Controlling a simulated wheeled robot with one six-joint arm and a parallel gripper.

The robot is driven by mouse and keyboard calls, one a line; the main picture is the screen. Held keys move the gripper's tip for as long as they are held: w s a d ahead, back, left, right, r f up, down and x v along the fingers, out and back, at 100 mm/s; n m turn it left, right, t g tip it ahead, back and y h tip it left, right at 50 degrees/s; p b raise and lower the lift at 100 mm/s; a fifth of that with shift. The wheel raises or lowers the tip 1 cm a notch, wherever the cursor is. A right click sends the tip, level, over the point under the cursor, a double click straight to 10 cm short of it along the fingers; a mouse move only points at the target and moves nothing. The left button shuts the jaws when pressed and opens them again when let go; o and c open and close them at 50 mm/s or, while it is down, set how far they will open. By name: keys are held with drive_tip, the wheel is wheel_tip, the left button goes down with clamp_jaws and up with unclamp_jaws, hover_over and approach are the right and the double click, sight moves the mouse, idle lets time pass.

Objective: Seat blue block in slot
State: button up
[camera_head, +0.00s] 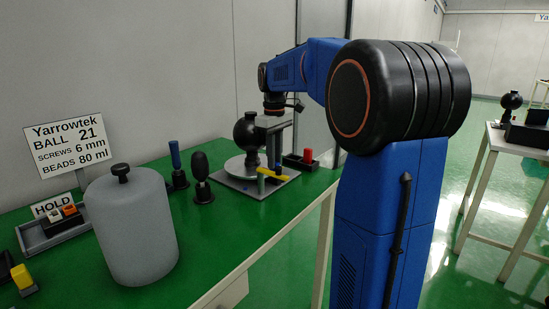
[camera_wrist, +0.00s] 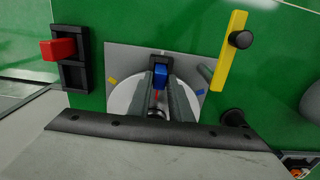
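The blue block (camera_wrist: 160,74) shows in the wrist view, at the ends of my gripper's two long grey fingers (camera_wrist: 161,84), which close in on both its sides. A dark slot piece (camera_wrist: 160,57) frames the block's far end; how deep the block sits in it I cannot tell. Below is a white round disc (camera_wrist: 119,98) on a grey square plate (camera_wrist: 118,56).
A black tray with a red block (camera_wrist: 58,49) stands left of the plate. In the head view, a grey canister (camera_head: 132,225) and black-based handles (camera_head: 201,180) stand nearer on the green table.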

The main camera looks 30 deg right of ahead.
drive_tip(key=shift+o, duration=1.1)
wheel_tip(320, 180, up, 12)
drive_tip(key=shift+r, duration=0.2)
